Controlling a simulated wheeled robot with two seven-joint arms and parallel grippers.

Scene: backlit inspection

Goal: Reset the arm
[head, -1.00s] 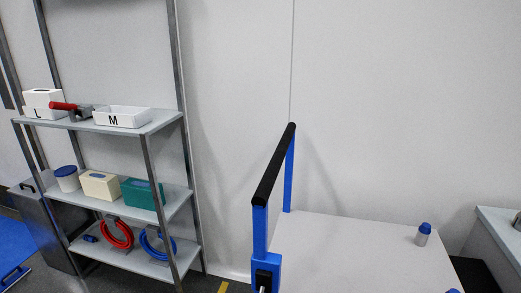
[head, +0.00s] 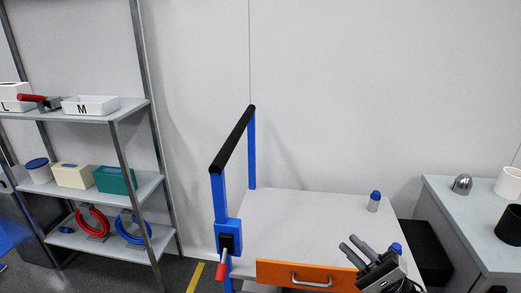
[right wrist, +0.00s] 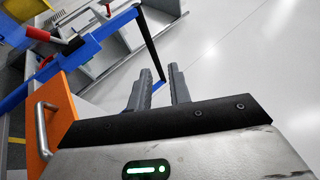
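My right gripper (head: 348,242) is at the lower right of the head view, by the front right part of the white bench (head: 300,215). Its two grey fingers point up and left, apart, with nothing between them. The right wrist view shows the same gripper (right wrist: 160,70) open and empty. An orange drawer front (head: 300,274) with a metal handle is left of it, and this drawer front also shows in the wrist view (right wrist: 63,115). My left gripper is in neither view.
A blue frame with a black top bar (head: 233,138) and a red-handled lever (head: 222,268) stands at the bench's left. A loaded shelf (head: 128,110) is left; a grey counter (head: 460,215) with cups is right.

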